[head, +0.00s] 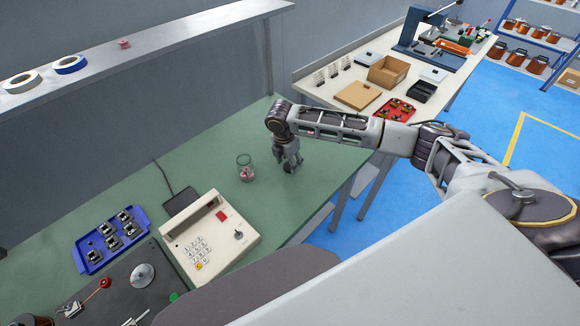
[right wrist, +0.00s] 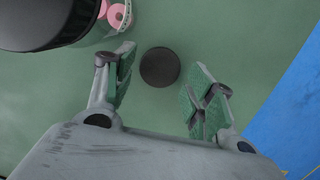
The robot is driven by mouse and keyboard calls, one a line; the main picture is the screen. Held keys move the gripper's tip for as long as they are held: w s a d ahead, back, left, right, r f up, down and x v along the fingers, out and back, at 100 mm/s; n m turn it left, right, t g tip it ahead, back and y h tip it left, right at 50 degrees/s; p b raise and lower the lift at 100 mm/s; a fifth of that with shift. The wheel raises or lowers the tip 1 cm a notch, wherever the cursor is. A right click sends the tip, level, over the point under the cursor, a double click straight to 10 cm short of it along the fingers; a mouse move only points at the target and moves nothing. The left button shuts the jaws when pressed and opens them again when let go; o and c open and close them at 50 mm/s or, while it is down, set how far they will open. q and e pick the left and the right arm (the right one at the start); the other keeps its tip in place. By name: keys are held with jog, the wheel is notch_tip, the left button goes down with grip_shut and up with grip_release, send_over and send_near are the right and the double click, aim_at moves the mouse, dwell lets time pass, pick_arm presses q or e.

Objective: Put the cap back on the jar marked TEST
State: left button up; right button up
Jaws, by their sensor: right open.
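A clear glass jar (head: 245,173) with pink spools inside stands open on the green bench in the head view. Part of it shows at the top left of the right wrist view (right wrist: 119,30). No marking on it is readable. A round black disc, seemingly the cap (right wrist: 160,67), lies flat on the bench in the right wrist view. My right gripper (head: 290,165) points down just right of the jar. Its fingers (right wrist: 160,80) are open and empty, with the disc between and beyond them in the wrist view. In the head view the gripper hides the disc. My left gripper is out of view.
A keypad device (head: 208,238) stands in front left of the jar, with a dark flat pad (head: 181,203) behind it. A blue tray (head: 90,262) with small parts lies farther left. A shelf (head: 150,50) runs above the bench's back. Bare bench surrounds the jar.

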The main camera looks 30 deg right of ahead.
jog(key=shift+d+f, duration=0.1)
jog(key=shift+f, duration=0.75)
jog(key=c, duration=0.4)
